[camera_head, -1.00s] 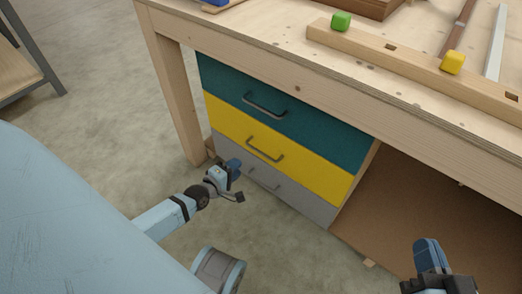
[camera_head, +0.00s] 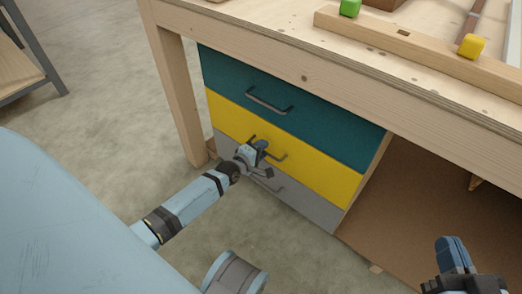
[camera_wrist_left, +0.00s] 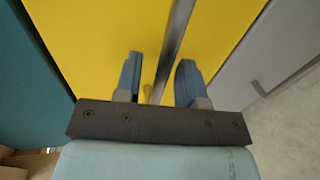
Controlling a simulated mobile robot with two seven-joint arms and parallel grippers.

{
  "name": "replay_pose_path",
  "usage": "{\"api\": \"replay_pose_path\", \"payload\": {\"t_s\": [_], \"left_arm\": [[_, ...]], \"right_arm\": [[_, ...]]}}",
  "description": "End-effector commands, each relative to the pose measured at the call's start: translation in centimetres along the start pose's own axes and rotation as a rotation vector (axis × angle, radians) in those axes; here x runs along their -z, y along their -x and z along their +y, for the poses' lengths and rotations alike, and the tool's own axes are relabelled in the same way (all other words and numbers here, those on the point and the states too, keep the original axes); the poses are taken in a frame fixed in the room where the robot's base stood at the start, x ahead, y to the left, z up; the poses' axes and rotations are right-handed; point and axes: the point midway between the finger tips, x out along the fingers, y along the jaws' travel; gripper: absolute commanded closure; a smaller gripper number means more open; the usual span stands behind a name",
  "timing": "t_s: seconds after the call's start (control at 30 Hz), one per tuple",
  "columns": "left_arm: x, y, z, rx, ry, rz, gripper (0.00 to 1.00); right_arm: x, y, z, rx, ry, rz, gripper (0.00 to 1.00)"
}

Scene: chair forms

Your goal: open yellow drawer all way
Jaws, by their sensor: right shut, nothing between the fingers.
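The yellow drawer (camera_head: 300,161) is the middle one of three under the workbench and looks flush with the others. Its grey bar handle (camera_head: 278,157) is partly hidden by my left gripper (camera_head: 262,158), which is in front of it. In the left wrist view the yellow front (camera_wrist_left: 85,45) fills the middle, and the handle (camera_wrist_left: 178,40) runs between the two spread blue fingers of my left gripper (camera_wrist_left: 160,82). The fingers stand apart from the bar on both sides. My right gripper (camera_head: 454,258) is shut and empty at the lower right, away from the drawers.
A teal drawer (camera_head: 290,110) is above and a grey drawer (camera_head: 300,202) below. The wooden table leg (camera_head: 180,100) stands left of the drawers. An open brown compartment (camera_head: 430,220) is on the right. The floor (camera_head: 110,110) in front is clear.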

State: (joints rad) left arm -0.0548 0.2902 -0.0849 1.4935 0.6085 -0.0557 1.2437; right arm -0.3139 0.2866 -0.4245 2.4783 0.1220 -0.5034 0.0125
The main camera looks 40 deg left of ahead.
Motion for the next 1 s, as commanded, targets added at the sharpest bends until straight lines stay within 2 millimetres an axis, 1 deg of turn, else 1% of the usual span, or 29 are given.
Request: {"api": "replay_pose_path", "payload": {"t_s": [0.03, 0.07, 0.1, 0.17, 0.2, 0.23, 0.47, 0.57, 0.67, 0.77, 0.87, 1.0], "left_arm": [[0.0, 0.0, 0.0, 0.0, 0.0, 0.0, 0.63], [0.0, 0.0, 0.0, 0.0, 0.0, 0.0, 0.66], [0.0, 0.0, 0.0, 0.0, 0.0, 0.0, 0.75], [0.0, 0.0, 0.0, 0.0, 0.0, 0.0, 0.89], [0.0, 0.0, 0.0, 0.0, 0.0, 0.0, 0.98], [0.0, 0.0, 0.0, 0.0, 0.0, 0.0, 1.0], [0.0, 0.2, 0.0, 0.0, 0.0, 0.0, 1.0], [0.0, 0.7, 0.0, 0.001, 0.001, 0.0, 1.0], [0.0, 1.7, -0.1, 0.003, 0.001, -0.001, 1.0], [0.0, 3.4, -0.4, 0.004, 0.0, 0.0, 1.0], [0.0, 5.7, -0.8, 0.005, -0.001, -0.001, 1.0], [0.0, 9.3, -1.5, 0.007, -0.002, -0.002, 1.0]], "right_arm": [[0.0, 0.0, 0.0, 0.0, 0.0, 0.0, 1.0], [0.0, 0.0, 0.0, 0.0, 0.0, 0.001, 1.0], [0.0, 0.0, 0.0, 0.0, 0.0, 0.001, 1.0], [0.0, 0.0, 0.0, 0.0, -0.001, 0.001, 1.0], [0.0, 0.0, 0.0, 0.001, -0.001, 0.001, 1.0], [0.0, 0.0, 0.0, 0.001, -0.001, 0.001, 1.0], [0.1, 0.0, 0.0, 0.001, -0.002, 0.001, 1.0], [0.3, 0.0, -0.1, 0.002, -0.01, -0.002, 1.0], [0.6, 0.2, -0.3, 0.006, -0.032, -0.016, 1.0], [0.8, 0.3, -0.6, 0.007, -0.074, -0.036, 1.0], [1.1, 0.6, -1.1, 0.009, -0.134, -0.061, 1.0], [0.8, 1.1, -2.0, 0.001, -0.222, -0.107, 1.0]]}}
